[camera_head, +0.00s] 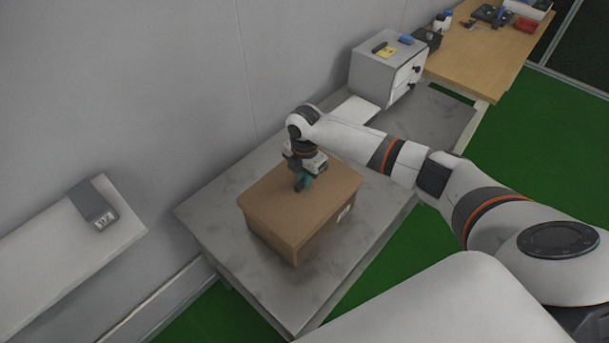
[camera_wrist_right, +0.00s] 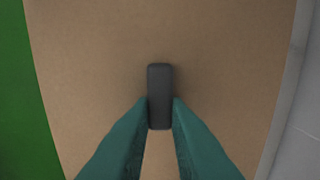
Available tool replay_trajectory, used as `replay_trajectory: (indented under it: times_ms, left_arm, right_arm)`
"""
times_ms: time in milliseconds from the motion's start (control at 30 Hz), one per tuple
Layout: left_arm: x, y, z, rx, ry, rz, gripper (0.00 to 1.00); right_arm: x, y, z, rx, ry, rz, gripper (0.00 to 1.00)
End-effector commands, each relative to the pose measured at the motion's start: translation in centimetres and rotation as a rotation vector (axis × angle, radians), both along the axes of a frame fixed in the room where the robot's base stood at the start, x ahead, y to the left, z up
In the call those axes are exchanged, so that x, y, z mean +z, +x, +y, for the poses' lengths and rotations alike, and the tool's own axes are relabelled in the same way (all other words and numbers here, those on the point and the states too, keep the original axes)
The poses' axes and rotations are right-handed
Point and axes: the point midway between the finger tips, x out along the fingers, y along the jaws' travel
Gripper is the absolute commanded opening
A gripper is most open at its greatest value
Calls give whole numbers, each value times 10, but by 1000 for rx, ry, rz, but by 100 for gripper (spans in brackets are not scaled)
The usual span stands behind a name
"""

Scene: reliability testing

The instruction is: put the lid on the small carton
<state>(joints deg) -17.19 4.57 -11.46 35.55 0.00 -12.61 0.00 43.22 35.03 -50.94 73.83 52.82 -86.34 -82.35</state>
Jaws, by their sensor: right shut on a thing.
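The small carton (camera_head: 318,238) is a brown box on the grey table. Its brown lid (camera_head: 275,203) lies over its top, roughly lined up with it; I cannot tell whether it is fully seated. My right gripper (camera_head: 303,184) points down at the middle of the lid. In the right wrist view, its teal fingers (camera_wrist_right: 160,112) are shut on the dark grey handle (camera_wrist_right: 160,88) of the lid (camera_wrist_right: 90,60). The inside of the carton is hidden. My left gripper is not in view.
The grey table (camera_head: 225,215) has bare room around the carton. A small grey drawer cabinet (camera_head: 372,75) stands at its far end, with a wooden desk (camera_head: 475,55) beyond. A white shelf (camera_head: 60,255) bearing a grey device (camera_head: 92,203) is at left.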

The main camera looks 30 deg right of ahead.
Motion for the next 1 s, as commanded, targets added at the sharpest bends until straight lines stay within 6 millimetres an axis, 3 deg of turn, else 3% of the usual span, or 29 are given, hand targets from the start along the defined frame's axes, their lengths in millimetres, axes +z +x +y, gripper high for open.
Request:
replay_trajectory:
  times_ms: [1000]
  left_arm:
    - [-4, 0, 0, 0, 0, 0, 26]
  right_arm:
    - [-12, 0, 0, 0, 0, 0, 0]
